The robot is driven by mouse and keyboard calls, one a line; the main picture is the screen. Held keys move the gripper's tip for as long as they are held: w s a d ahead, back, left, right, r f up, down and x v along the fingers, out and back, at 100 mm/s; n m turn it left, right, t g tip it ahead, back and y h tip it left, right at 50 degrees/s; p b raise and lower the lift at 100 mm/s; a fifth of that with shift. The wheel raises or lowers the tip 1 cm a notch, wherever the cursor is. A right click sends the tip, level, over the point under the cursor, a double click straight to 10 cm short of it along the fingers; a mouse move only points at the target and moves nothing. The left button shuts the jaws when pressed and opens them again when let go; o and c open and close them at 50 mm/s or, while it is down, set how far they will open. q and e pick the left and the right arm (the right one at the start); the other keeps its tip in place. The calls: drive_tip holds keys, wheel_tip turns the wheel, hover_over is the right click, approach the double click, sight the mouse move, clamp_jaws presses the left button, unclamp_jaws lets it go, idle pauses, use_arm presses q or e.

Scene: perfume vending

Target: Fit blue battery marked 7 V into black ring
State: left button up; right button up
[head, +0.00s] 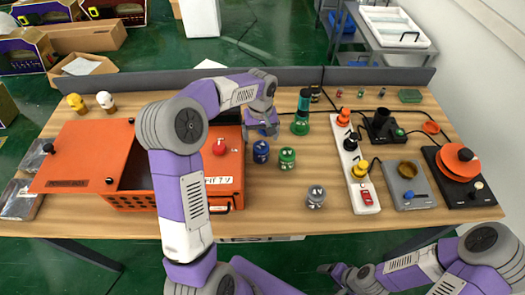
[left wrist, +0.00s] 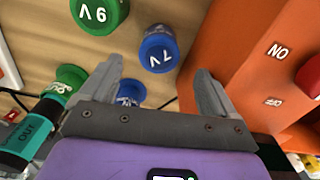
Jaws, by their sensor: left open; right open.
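The blue battery marked 7 V (head: 261,152) stands upright on the table, right of the orange box. It also shows in the left wrist view (left wrist: 158,52), ahead of and between the fingertips. My left gripper (head: 263,133) is open and empty, just behind and above this battery, not closed on it. A second blue piece (left wrist: 130,93) is partly hidden by the gripper in the left wrist view. I cannot tell for sure which piece is the black ring; a black holder (head: 383,126) stands at the back right. My right gripper (head: 334,272) is open at the bottom, off the table.
A green battery (head: 287,158) stands close right of the blue one, and a grey battery (head: 316,197) nearer the front. The orange box (head: 225,165) with a red knob is left. A white power strip (head: 355,165) crosses the right side.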

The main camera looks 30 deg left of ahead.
sight(261, 146)
use_arm(q)
wheel_tip(261, 146, down, 8)
drive_tip(key=shift+r+b, duration=0.2)
drive_tip(key=shift+b, duration=0.4)
drive_tip(key=shift+c, duration=0.5)
drive_tip(key=shift+w+r, duration=0.1)
drive_tip(key=c, duration=1.3)
